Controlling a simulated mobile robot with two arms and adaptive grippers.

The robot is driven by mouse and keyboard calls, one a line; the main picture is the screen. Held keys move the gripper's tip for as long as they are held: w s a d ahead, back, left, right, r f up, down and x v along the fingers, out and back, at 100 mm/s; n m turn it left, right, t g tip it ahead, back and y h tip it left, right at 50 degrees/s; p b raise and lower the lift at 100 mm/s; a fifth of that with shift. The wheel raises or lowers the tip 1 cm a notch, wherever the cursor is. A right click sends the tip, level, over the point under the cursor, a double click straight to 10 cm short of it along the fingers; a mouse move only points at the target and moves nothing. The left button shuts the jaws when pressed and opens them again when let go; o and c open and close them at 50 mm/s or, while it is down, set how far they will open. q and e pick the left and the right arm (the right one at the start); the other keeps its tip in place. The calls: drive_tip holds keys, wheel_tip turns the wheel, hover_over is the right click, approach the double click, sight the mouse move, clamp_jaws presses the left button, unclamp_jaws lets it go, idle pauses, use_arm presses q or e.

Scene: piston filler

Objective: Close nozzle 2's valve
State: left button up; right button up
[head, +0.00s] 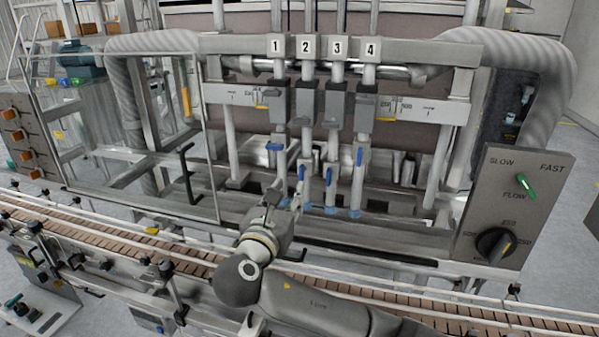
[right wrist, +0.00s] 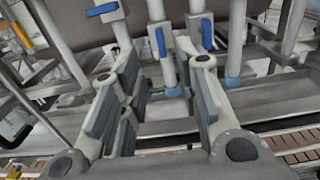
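The number 2 plate (head: 307,47) marks nozzle 2. Its blue valve handle (head: 301,173) points nearly straight down along the pipe. In the right wrist view, an upright blue handle (right wrist: 161,41), which looks like nozzle 2's, stands just beyond the gap between my fingers. My right gripper (head: 284,197) is in front of the lower ends of nozzles 1 and 2, below the handles. The right wrist view shows its fingers (right wrist: 166,62) spread apart with nothing between them. They are apart from the handle. My left gripper is not in view.
Nozzle 1's blue handle (head: 274,147) lies sideways. The handles of nozzle 3 (head: 329,176) and nozzle 4 (head: 359,156) point up and down close by. The conveyor (head: 130,237) runs in front. A control panel (head: 515,200) stands at the right.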

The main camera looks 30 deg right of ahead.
sight(300, 174)
drive_tip(key=p+x, duration=0.3)
drive_tip(key=x, duration=0.6)
drive_tip(key=shift+d, duration=0.1)
drive_tip(key=shift+c, duration=0.3)
clamp_jaws()
